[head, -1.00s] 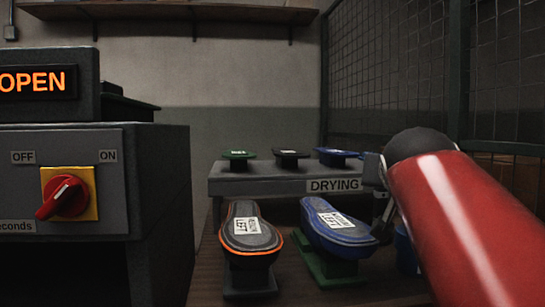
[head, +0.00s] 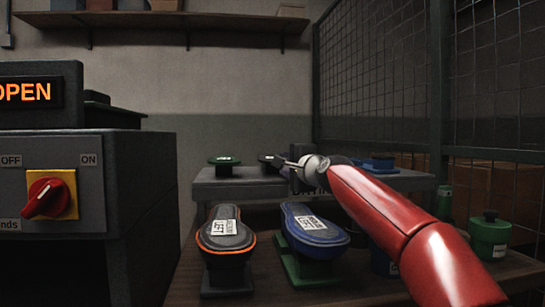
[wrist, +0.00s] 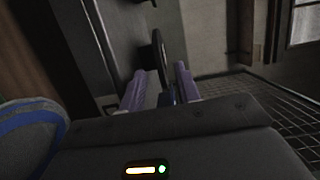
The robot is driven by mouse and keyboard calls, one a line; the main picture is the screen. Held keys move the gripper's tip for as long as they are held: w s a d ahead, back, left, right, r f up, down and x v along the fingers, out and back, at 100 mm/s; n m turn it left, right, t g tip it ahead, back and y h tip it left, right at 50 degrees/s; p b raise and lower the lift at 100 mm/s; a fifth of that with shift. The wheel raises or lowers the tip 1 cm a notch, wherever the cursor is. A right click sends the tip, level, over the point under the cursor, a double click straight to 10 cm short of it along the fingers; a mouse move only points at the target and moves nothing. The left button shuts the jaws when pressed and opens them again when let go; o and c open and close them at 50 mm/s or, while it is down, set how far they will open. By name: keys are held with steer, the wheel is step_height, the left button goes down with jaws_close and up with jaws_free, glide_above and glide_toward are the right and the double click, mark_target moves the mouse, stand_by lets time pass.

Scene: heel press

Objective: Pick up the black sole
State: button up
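The black sole (head: 268,159) lies on a stand on the grey drying shelf (head: 225,190), between a green and a blue one. My gripper (head: 293,166) is just right of it in the head view and hides part of it. In the wrist view the black sole (wrist: 160,55) shows as a dark oval seen edge-on. The two purple fingers of my gripper (wrist: 160,72) are apart, with the sole's near end in the gap between their tips. I cannot tell whether either finger touches it.
The green sole (head: 224,160) is left on the shelf, the blue one (head: 380,162) right. In front stand an orange-edged dark shoe sole (head: 226,232) and a blue one (head: 312,228). The press (head: 80,210) is left, a wire mesh wall (head: 385,80) right. A green can (head: 489,238) stands at right.

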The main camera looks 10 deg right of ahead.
steer(key=p+x, duration=0.3)
steer(key=x, duration=0.2)
steer(key=shift+s+a+r, duration=0.1)
steer(key=shift+a+r, duration=0.05)
steer(key=shift+w+a, duration=0.1)
steer(key=shift+w, duration=0.2)
steer(key=shift+c, duration=0.2)
jaws_close()
